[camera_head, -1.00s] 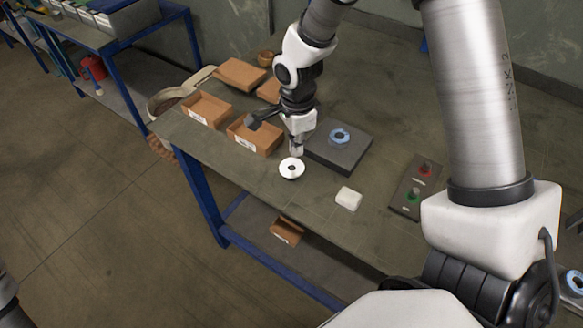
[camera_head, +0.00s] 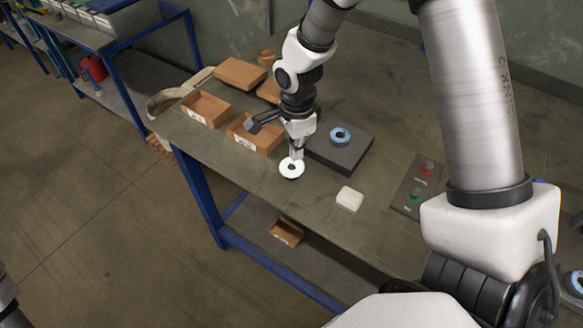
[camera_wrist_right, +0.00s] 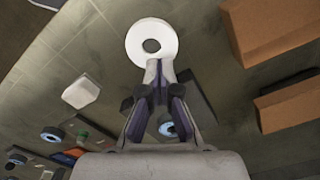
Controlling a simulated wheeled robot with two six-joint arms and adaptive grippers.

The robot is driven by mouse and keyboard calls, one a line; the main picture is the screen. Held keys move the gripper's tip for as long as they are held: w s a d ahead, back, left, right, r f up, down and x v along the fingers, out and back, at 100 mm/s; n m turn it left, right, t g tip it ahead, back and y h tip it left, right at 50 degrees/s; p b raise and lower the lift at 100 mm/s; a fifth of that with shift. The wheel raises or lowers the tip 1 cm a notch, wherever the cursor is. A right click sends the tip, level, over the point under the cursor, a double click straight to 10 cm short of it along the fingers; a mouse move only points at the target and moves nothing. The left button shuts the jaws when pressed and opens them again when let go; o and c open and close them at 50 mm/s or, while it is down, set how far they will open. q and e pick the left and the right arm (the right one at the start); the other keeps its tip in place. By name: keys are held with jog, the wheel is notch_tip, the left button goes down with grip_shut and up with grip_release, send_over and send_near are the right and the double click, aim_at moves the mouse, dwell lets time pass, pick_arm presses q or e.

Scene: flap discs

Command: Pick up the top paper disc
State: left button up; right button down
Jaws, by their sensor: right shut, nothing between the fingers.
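A white paper disc (camera_head: 291,168) with a dark centre hole lies on the table near its front edge; it also shows in the right wrist view (camera_wrist_right: 133,46). Whether it is one disc or a stack, I cannot tell. My right gripper (camera_head: 297,154) points down at the disc's far edge. In the right wrist view its fingertips (camera_wrist_right: 159,64) are together at the disc's rim, with nothing seen between them. Whether they touch the disc is unclear. My left gripper is not in view.
A blue ring (camera_head: 340,135) lies on a dark block (camera_head: 357,151) right of the gripper. Cardboard boxes (camera_head: 206,109) stand to the left. A white block (camera_head: 349,198) and a button panel (camera_head: 415,188) are to the right. The table's front edge is close.

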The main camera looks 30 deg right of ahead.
aim_at(289, 170)
jog(key=shift+f+b, duration=0.7)
jog(key=shift+f, duration=0.25)
dwell(0.3)
jog(key=shift+s+a+p, duration=0.3)
jog(key=shift+a+p, duration=0.05)
jog(key=shift+a, duration=0.3)
jog(key=shift+s+a+p, duration=0.25)
jog(key=shift+a+p, duration=0.05)
jog(key=shift+a, duration=0.35)
dwell(0.9)
notch_tip(289, 170, up, 6)
jog(key=p, duration=0.5)
jog(key=shift+r+p, duration=0.1)
jog(key=shift+p, duration=0.2)
